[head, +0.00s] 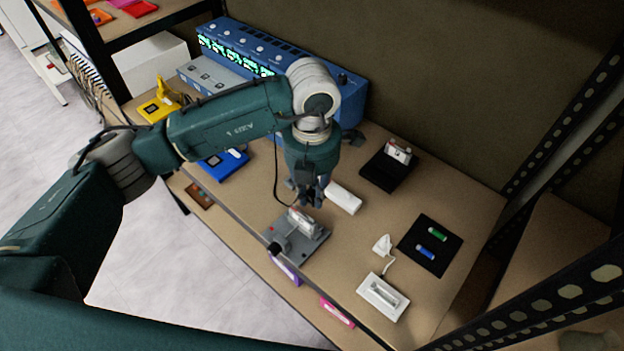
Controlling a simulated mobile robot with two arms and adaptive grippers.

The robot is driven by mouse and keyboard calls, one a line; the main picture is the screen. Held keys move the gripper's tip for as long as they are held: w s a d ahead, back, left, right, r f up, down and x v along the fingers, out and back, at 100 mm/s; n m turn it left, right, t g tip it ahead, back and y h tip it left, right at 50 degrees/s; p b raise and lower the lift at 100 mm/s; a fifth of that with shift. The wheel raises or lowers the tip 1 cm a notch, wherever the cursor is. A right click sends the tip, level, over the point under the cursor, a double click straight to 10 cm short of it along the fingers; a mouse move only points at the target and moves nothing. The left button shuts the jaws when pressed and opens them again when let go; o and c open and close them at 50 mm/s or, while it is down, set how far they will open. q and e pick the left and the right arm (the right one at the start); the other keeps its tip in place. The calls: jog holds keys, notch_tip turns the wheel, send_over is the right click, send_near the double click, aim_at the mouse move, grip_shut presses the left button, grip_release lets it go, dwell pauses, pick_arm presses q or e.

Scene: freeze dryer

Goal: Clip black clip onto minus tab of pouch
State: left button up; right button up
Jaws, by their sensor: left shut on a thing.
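My left gripper (312,197) comes down from above onto the shelf, just above and slightly right of a grey fixture (312,240). Its fingers are shut on a small dark thing, taken to be the black clip, which is mostly hidden by the fingers. A thin black cable hangs beside the gripper and runs down towards its fingertips. A small light-coloured pouch (301,221) stands in the grey fixture. The gripper is close to its upper edge; I cannot tell whether they touch. The pouch's tabs are too small to tell apart. My right gripper is not in view.
A white block (343,198) lies right of the gripper. A black stand (385,175) is behind it. A black mat (416,257) holds a green and a blue cylinder. A white device (383,297) is near the front edge. A blue multi-channel instrument (345,85) stands at the back.

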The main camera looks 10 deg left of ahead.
pick_arm(q)
jog(key=shift+f+b, duration=1.7)
jog(key=shift+f, duration=2.05)
jog(key=shift+r, duration=0.7)
jog(key=shift+b, duration=1)
jog(key=shift+f+b, duration=1.05)
jog(key=shift+f, duration=0.15)
jog(key=o, duration=1)
